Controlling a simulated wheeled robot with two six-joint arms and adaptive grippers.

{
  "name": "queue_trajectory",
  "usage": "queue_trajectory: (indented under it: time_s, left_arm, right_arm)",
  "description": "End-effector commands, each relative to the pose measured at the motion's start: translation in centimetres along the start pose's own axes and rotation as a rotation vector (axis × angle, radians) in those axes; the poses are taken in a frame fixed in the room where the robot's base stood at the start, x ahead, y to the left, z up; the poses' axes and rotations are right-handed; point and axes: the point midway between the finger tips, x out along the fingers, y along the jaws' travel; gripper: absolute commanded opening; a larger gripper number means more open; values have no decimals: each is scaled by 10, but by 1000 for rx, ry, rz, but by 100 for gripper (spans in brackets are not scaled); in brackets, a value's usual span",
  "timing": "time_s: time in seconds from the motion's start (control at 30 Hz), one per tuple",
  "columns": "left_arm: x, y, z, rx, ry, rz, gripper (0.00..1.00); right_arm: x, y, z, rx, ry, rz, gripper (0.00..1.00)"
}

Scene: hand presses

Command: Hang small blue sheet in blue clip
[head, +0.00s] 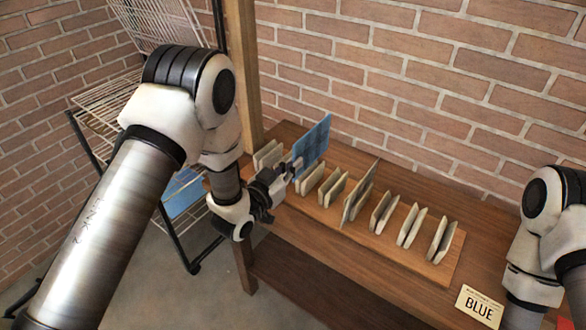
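A small blue sheet (313,143) stands upright above the back left of the wooden board. My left gripper (292,170) is at its lower left edge and looks shut on it; the fingers are small and partly hidden. Pale clips stand in a row along the board, among them one (333,190) just right of the sheet and one (442,240) at the right end. None of the clips looks blue. A card reading "BLUE" (480,307) is at the front right. My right arm shows at the right edge, but its gripper is out of frame.
A taller, thin beige sheet (366,185) stands in a middle clip. A wire rack (105,100) stands at left, with another blue sheet (184,194) low in it. A wooden post (243,75) rises behind my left arm. A brick wall closes off the back.

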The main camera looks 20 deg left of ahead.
Motion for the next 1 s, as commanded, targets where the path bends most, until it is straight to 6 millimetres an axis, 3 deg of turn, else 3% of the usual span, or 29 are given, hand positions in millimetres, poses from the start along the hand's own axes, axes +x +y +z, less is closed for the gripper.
queue_trajectory:
  time_s: [0.27, 1.0]
  left_arm:
    - [-2, 0, 3, -1, -2, 0, 0]
    - [-63, 0, 3, -2, -2, -1, 0]
  right_arm:
    - [3, 0, 0, 0, -1, 0, 40]
    - [1, 0, 0, 0, -1, 0, 40]
